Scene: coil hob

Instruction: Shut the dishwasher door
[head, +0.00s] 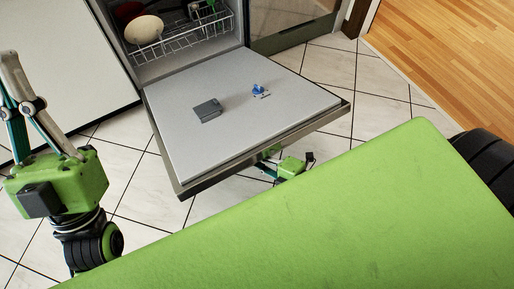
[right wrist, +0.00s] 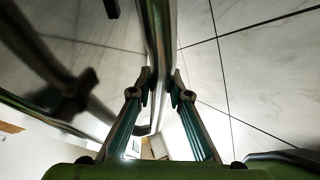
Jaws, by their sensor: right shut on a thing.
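The dishwasher door (head: 220,145) is lowered and lies open, roughly flat, in front of the machine in the head view. My right gripper (head: 270,155) is below the door's front edge, partly hidden by the door. In the right wrist view, a shiny metal bar, the door handle (right wrist: 157,35), runs between the two fingers of my right gripper (right wrist: 162,82), which are shut on it. My left gripper (head: 22,85) is raised at the left, away from the door and holding nothing visible. Its finger opening is unclear from this side angle.
A wire rack (head: 180,42) with dishes, including a cream-coloured one (head: 144,29), is inside the dishwasher. A grey detergent lid (head: 207,110) and a small blue part (head: 259,90) are on the door's inner face. Tiled floor (head: 125,185) lies clear around the door.

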